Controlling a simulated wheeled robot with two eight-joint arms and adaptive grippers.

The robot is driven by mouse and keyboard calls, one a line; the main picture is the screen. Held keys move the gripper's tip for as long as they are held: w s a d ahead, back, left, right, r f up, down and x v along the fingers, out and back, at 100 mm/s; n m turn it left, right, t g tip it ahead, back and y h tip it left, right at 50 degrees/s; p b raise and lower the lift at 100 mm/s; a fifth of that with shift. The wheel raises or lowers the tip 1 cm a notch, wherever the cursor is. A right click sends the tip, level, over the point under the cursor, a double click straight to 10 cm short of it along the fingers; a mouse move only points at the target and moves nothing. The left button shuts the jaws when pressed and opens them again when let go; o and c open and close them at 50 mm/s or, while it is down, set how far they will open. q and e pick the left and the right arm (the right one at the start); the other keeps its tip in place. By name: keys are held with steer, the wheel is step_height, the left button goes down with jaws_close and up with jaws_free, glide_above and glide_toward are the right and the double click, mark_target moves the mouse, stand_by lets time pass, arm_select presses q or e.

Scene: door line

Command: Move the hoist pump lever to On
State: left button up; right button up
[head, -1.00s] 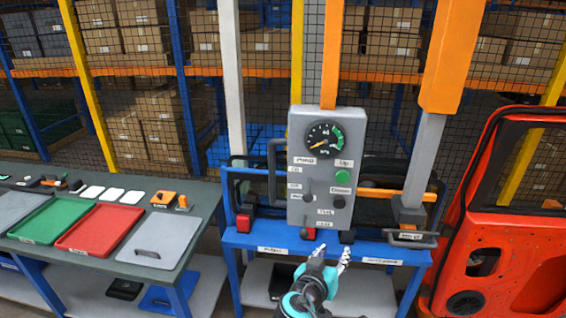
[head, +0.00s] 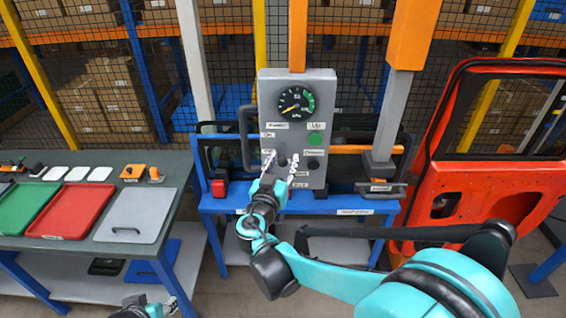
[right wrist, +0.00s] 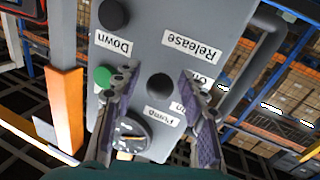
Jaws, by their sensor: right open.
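The pump lever's dark knob shows between my right fingers in the head view (head: 282,161) and as a round black knob in the right wrist view (right wrist: 161,86). It lies level with the lower label of its scale, below the On label (head: 268,135). My right gripper (head: 281,160) is open around the knob, with visible gaps on both sides in the right wrist view (right wrist: 157,78). My left gripper (head: 168,305) is partly in view at the bottom left; its jaws are unclear.
The panel also has a gauge (head: 297,103), a green Up button (head: 315,139) and a black Down button (head: 313,163). A handle (head: 247,139) is at its left. A tray table (head: 65,165) is at left, an orange door (head: 480,190) at right.

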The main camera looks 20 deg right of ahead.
mark_target(283, 160)
jaws_close()
steer(key=shift+r, duration=0.1)
steer(key=shift+r+p, duration=0.25)
steer(key=shift+p, duration=0.4)
steer(key=r+g+y+p, duration=0.1)
steer(key=g+p, duration=0.1)
steer(key=p, duration=0.1)
steer(key=r+n+g+y+p, duration=0.1)
steer(key=g+p, duration=0.1)
steer(key=p, duration=0.1)
steer(key=r+g+p, duration=0.1)
steer(key=p, duration=0.2)
steer(key=shift+s+r+g+y, duration=0.2)
steer(key=shift+s+g+y, duration=0.05)
steer(key=shift+g+y, duration=0.15)
steer(key=shift+w+r+n+g+y+p, duration=0.1)
steer(key=shift+r+n+g+y+p, duration=0.2)
steer(key=shift+g+p, duration=0.5)
steer(key=shift+w+r+n+g+y+p, duration=0.1)
steer(key=shift+r+n+g+y+p, duration=0.15)
steer(key=shift+g+p, duration=0.55)
